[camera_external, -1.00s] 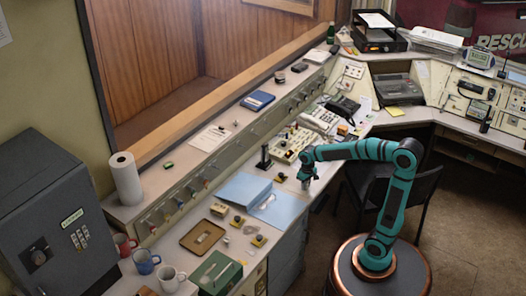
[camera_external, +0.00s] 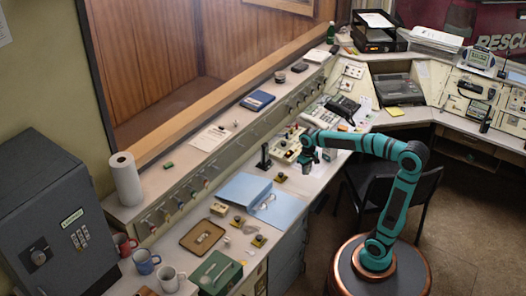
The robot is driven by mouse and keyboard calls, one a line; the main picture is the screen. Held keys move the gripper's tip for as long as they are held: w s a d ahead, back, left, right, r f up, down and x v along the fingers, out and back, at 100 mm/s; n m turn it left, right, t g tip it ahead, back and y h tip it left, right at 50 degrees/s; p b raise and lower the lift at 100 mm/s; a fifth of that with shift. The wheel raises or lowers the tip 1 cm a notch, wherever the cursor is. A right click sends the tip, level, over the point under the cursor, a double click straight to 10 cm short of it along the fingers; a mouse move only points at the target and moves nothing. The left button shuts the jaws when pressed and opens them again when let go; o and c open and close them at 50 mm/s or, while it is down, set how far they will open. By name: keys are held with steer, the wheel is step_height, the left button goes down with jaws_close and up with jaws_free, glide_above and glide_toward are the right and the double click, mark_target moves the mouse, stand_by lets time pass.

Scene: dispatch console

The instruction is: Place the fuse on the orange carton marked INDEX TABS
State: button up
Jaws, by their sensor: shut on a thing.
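My gripper (camera_external: 306,165) is over the desk, by the front edge of the cream keyed panel. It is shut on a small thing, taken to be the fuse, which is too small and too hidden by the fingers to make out. A small orange box-like patch (camera_external: 343,128) shows on the desk just behind my forearm, right of the gripper. It may be the orange carton; its marking cannot be read from here and my arm covers part of it.
The cream panel (camera_external: 286,150) and a black upright stand (camera_external: 264,157) are left of the gripper. A telephone (camera_external: 342,106) stands behind my arm. A blue open folder (camera_external: 245,188), a brown tray (camera_external: 202,236) and a green box (camera_external: 216,272) lie nearer. A dark chair (camera_external: 375,184) stands below.

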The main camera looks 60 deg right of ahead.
steer(key=w+d+r+m, duration=0.1)
steer(key=w+d+m, duration=0.15)
steer(key=d, duration=0.35)
steer(key=w+d+r+m, duration=0.2)
steer(key=w+d, duration=0.2)
steer(key=d, duration=0.2)
step_height(320, 180, up, 3)
steer(key=m, duration=1.2)
glide_above(343, 127)
steer(key=shift+d+f, duration=0.1)
steer(key=shift+f, duration=5)
steer(key=shift+f, duration=0.15)
steer(key=o, duration=1)
